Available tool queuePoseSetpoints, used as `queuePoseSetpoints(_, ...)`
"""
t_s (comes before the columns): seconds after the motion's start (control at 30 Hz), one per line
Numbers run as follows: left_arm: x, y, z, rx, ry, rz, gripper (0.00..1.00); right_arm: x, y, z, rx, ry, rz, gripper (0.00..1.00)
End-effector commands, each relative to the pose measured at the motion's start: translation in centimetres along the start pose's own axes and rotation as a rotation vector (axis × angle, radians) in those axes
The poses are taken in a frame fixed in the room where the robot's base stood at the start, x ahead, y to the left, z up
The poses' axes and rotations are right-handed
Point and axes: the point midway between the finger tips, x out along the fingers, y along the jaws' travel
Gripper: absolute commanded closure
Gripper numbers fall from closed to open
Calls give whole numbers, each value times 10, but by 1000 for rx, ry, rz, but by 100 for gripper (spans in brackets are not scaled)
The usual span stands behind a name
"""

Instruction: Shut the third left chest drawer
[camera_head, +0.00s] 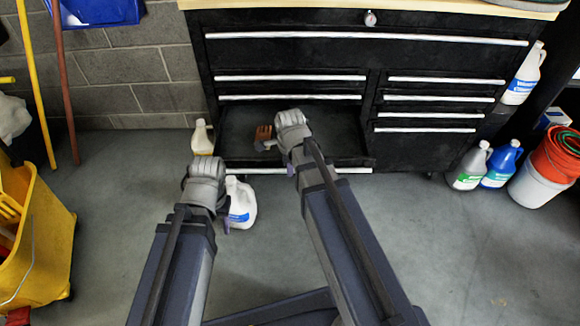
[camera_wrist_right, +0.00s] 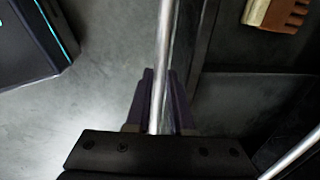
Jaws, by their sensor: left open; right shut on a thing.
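The third left drawer (camera_head: 335,130) of the black chest is pulled out, its dark interior showing. Its silver handle bar (camera_head: 345,170) runs along the front edge, and the handle also shows in the right wrist view (camera_wrist_right: 163,50). My right gripper (camera_head: 291,168) reaches over the drawer front. In the right wrist view my right gripper's fingers (camera_wrist_right: 163,100) are on both sides of the handle, shut on it. My left gripper (camera_head: 226,222) is open, left of and in front of the drawer, by a white jug; its fingertips are mostly hidden.
A brown brush (camera_head: 263,137) lies inside the drawer. A white jug (camera_head: 241,203) stands on the floor below the handle's left end, and a beige bottle (camera_head: 203,138) beside the chest. A yellow mop bucket (camera_head: 40,235) stands left.

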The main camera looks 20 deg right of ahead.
Motion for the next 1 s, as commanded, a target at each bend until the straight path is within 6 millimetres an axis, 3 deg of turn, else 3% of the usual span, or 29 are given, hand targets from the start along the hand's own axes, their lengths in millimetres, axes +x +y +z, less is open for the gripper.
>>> queuePoseSetpoints(1.0, 0, 0, 0, 0, 0, 0, 49, 1, -6, 0, 0, -1, -1, 100)
